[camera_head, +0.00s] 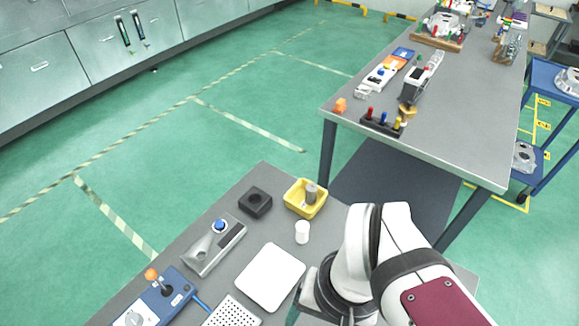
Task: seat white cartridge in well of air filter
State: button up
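A small white cylinder (302,232), which looks like the white cartridge, stands upright on the near grey table, just below the yellow bin and apart from it. A dark square block with a round well (255,202) sits to its upper left. A grey housing (213,245) with a blue knob and a hollow lies left of the cylinder. I cannot tell for sure which of these two is the air filter. My arm (365,260) reaches in from the bottom right, to the right of the cylinder. My gripper's fingers do not show; they are hidden or below the frame.
A yellow bin (293,207) holding a grey cylinder stands at the table's far corner. A white plate (270,276), a perforated white tray (232,314) and a blue joystick box (160,300) lie nearer. A second, cluttered table (450,130) stands behind, right.

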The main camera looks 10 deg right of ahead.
jog(key=shift+o, duration=0.2)
jog(key=n+h, duration=0.2)
jog(key=n, duration=2)
send_over(303, 226)
notch_tip(303, 226, down, 3)
notch_tip(303, 226, down, 16)
jog(key=shift+r, duration=0.15)
grip_shut()
